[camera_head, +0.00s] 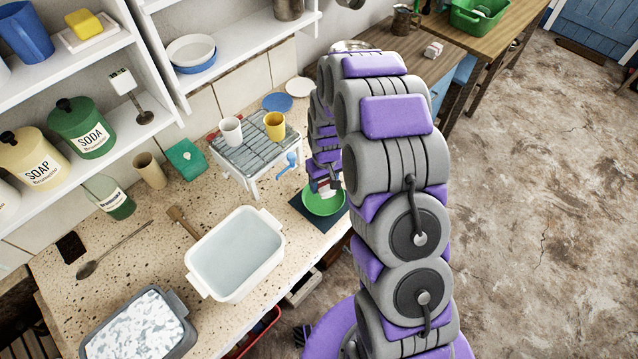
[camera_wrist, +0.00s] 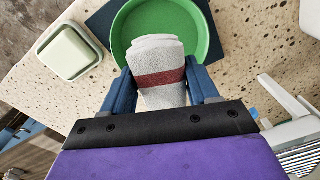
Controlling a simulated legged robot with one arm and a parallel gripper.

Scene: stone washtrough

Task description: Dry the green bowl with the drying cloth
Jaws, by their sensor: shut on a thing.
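The green bowl (camera_head: 324,200) stands on a dark mat (camera_head: 318,222) at the counter's right end. It fills the upper middle of the wrist view (camera_wrist: 196,20). My gripper (camera_head: 322,186) is above the bowl; it also shows in the wrist view (camera_wrist: 162,84). It is shut on the drying cloth (camera_wrist: 160,62), a folded light grey cloth with a dark red stripe. The cloth's far end reaches over the bowl's near rim into its inside. I cannot tell whether the cloth touches the bowl's surface.
A rack (camera_head: 252,155) with a white cup (camera_head: 230,131) and a yellow cup (camera_head: 274,126) stands left of the bowl. A white basin (camera_head: 236,254) and a grey tub with foamy contents (camera_head: 141,325) are nearer. A pale square dish (camera_wrist: 67,52) shows in the wrist view.

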